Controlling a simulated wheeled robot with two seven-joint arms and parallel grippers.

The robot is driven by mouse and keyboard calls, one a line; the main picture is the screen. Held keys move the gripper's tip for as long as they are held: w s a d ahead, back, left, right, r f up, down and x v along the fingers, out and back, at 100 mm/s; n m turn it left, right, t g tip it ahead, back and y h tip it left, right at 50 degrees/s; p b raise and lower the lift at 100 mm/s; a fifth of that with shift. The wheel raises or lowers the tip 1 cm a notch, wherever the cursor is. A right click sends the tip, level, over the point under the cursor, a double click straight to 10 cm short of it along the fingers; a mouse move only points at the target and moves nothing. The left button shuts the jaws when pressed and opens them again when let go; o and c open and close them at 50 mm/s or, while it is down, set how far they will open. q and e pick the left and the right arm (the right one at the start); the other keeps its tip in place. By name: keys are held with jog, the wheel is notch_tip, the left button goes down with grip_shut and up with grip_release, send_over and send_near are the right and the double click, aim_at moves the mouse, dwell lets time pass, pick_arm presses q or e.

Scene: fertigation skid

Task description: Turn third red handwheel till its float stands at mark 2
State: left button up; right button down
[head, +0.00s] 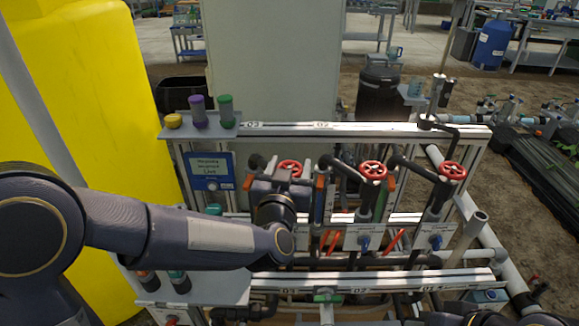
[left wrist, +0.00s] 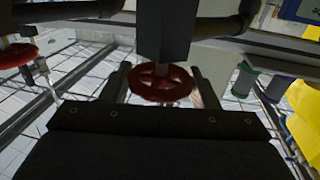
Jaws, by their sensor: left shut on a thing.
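Three red handwheels stand in a row on the skid: a left one (head: 290,168), a middle one (head: 373,170) and a right one (head: 452,171). My left gripper (head: 281,183) is at the left handwheel, its fingers on either side of the rim. A neighbouring red wheel (left wrist: 18,55) shows at the left there. An upright gauge tube (head: 330,199) stands right of the held wheel; its float and marks are too small to read.
A purple cup (head: 198,111), a green cup (head: 226,111) and a yellow knob (head: 174,121) stand on the left shelf. Red levers (head: 394,241) and dark pipes lie below the wheels. A large yellow tank (head: 85,90) stands at the left.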

pick_arm(q)
jog(key=shift+n+y, duration=0.7)
jog(key=shift+y, duration=0.4)
jog(key=o, duration=1)
jog(key=s, duration=0.7)
jog(key=shift+s+a, duration=0.2)
jog(key=shift+s, duration=0.2)
